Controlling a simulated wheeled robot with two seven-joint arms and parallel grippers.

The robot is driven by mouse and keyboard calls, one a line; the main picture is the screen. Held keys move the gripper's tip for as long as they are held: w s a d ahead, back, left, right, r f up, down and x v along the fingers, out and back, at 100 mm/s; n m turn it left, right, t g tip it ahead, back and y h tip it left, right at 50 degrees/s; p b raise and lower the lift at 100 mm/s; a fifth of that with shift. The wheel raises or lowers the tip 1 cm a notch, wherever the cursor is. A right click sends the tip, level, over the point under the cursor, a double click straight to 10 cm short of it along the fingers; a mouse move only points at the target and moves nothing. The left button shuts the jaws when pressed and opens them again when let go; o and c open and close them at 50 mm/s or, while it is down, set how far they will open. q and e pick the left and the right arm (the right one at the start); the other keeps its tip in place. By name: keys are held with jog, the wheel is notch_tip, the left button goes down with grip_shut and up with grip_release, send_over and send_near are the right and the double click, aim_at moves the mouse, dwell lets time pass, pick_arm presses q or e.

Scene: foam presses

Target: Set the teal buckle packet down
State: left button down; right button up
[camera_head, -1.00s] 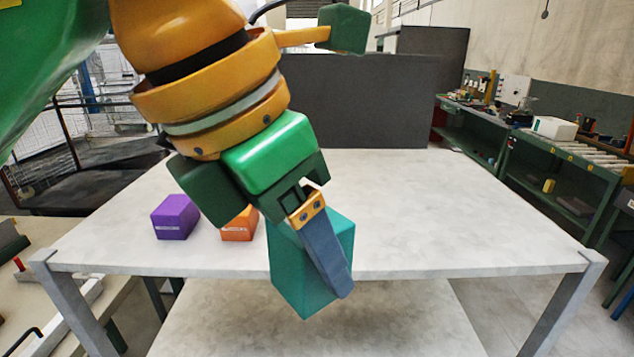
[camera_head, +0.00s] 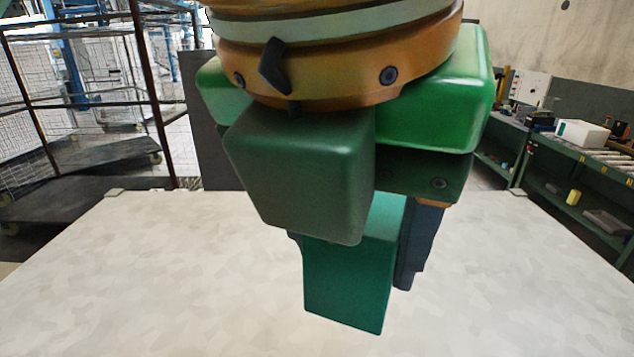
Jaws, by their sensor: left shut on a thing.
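The teal buckle packet (camera_head: 347,285) is a box-shaped block at the lower middle of the head view. My left gripper (camera_head: 355,262) points down and is shut on it, with one dark finger along its right side. The other finger is mostly hidden behind the packet and the gripper body. The packet hangs nearly upright in front of the pale table top (camera_head: 150,270). I cannot tell whether its bottom touches the table. My right gripper is not in view.
The visible table top is bare on both sides of the packet; my arm hides the part behind. Wire cages (camera_head: 75,85) stand beyond at the left. A green workbench (camera_head: 570,165) with a white box (camera_head: 583,134) runs along the right.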

pick_arm(q)
jog(key=w+f, duration=0.3)
jog(key=w+a+f+p, duration=0.1)
jog(key=w+f, duration=0.2)
jog(key=w, duration=0.1)
jog(key=w+a+f, duration=0.1)
jog(key=w+f, duration=0.2)
jog(key=shift+w+a, duration=0.25)
jog(key=shift+w, duration=0.15)
jog(key=x, duration=0.1)
jog(key=p+x, duration=0.1)
jog(key=shift+s+a+f, duration=0.1)
jog(key=shift+a+f, duration=0.05)
jog(key=shift+f, duration=0.25)
jog(key=shift+s+f, duration=0.2)
jog(key=shift+f, duration=0.1)
jog(key=shift+s, duration=0.25)
jog(key=shift+w+f, duration=0.15)
jog(key=shift+f, duration=0.15)
jog(key=shift+c, duration=0.6)
grip_release()
jog(key=shift+w, duration=0.1)
jog(key=shift+r, duration=0.1)
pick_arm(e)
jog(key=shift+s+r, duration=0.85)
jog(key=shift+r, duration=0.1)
pick_arm(q)
jog(key=shift+r, duration=0.1)
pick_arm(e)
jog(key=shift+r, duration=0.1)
